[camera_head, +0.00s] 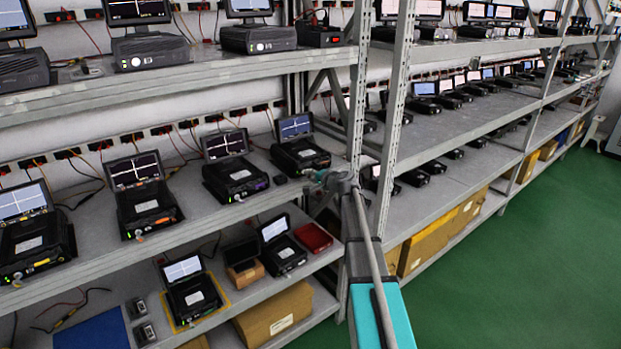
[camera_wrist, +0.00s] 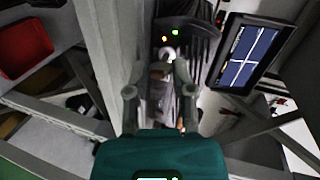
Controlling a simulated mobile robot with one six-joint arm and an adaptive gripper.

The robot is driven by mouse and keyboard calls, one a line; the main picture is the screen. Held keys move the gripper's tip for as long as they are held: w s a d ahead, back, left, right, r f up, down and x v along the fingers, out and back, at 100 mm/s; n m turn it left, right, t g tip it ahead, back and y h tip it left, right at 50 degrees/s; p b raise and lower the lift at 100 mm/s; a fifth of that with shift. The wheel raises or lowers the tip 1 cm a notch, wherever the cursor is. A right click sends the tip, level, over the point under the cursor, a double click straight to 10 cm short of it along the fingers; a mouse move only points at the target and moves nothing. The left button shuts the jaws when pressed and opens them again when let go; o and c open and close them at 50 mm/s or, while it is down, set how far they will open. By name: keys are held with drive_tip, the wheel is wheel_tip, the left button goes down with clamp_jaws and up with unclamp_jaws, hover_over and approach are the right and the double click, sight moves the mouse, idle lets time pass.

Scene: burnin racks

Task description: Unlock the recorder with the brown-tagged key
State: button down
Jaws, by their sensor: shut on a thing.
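In the wrist view my gripper (camera_wrist: 157,82) is shut on a small, partly hidden thing with a brownish part, which I take to be the brown-tagged key (camera_wrist: 158,73). Just beyond the fingertips is the dark front of a recorder (camera_wrist: 190,45) with a green and an orange light and a pale round lock (camera_wrist: 168,53). I cannot tell whether the key touches the lock. The recorder's lit screen (camera_wrist: 252,56) stands at the right. In the head view my gripper (camera_head: 333,180) is by the rack post, beside a recorder (camera_head: 300,157) on the middle shelf; the key is too small to make out.
Several other recorders with screens line the shelves, one with a purple mark (camera_head: 240,180). A grey rack post (camera_head: 393,120) stands close to my arm. A red tray (camera_head: 313,237) sits on the lower shelf. The green floor (camera_head: 530,250) is clear at the right.

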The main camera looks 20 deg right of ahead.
drive_tip(key=m+y+b, duration=0.1)
drive_tip(key=m+b, duration=0.1)
drive_tip(key=m, duration=0.2)
drive_tip(key=m+t+y+b, duration=0.1)
drive_tip(key=m+y, duration=0.1)
drive_tip(key=m, duration=0.2)
drive_tip(key=shift+d+f+b, duration=0.15)
drive_tip(key=shift+f+b, duration=0.05)
drive_tip(key=shift+b, duration=0.15)
drive_tip(key=shift+m, duration=0.3)
drive_tip(key=shift+c, duration=2.4)
unclamp_jaws()
drive_tip(key=shift+r, duration=0.1)
